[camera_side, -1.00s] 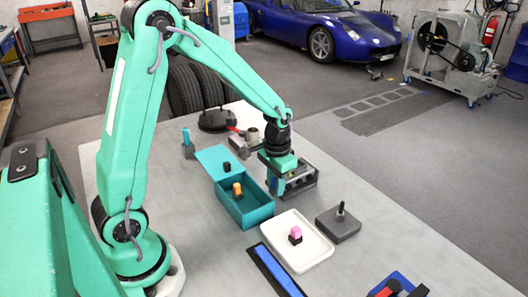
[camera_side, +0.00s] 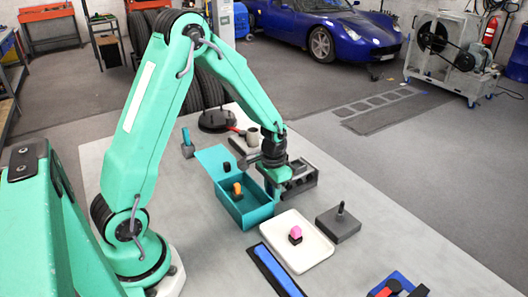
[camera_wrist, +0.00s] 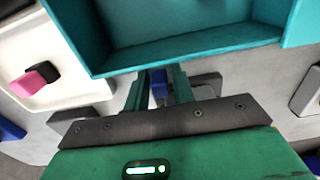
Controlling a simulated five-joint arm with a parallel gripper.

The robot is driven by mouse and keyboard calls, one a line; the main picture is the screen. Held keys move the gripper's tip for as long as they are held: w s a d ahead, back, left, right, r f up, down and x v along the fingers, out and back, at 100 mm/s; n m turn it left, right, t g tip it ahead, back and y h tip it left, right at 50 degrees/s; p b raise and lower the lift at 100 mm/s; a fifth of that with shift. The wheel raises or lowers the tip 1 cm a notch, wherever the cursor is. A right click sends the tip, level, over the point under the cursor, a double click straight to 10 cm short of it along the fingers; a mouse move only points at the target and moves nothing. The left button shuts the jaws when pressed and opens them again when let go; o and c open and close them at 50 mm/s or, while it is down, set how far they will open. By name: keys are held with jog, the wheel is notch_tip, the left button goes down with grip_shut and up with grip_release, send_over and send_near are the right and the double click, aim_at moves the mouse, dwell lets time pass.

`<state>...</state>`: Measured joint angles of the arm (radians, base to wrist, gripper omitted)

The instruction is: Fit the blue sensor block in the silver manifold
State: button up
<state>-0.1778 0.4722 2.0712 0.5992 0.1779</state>
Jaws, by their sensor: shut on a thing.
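The blue sensor block (camera_wrist: 158,88) shows between the jaws of my gripper (camera_wrist: 157,76) in the wrist view, and they are shut on it. In the side view my gripper (camera_side: 275,192) is low, between the teal bin and the silver manifold (camera_side: 302,180). The manifold is a dark grey block with openings on the table, close to the right of my gripper. The block is not clearly visible in the side view, and its lower part cannot be made out. I cannot tell whether the block touches the manifold.
The teal bin (camera_side: 252,214) stands just left of my gripper, with an orange piece (camera_side: 237,189) and a black piece (camera_side: 227,167) near it. A white tray (camera_side: 313,262) with a pink-and-black block is in front. A grey base with a peg (camera_side: 338,224) stands right.

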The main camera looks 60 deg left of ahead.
jog(key=shift+f, duration=0.2)
jog(key=o, duration=1)
jog(key=shift+r, duration=0.15)
notch_tip(320, 180, up, 12)
jog(key=shift+r, duration=0.1)
dwell(0.8)
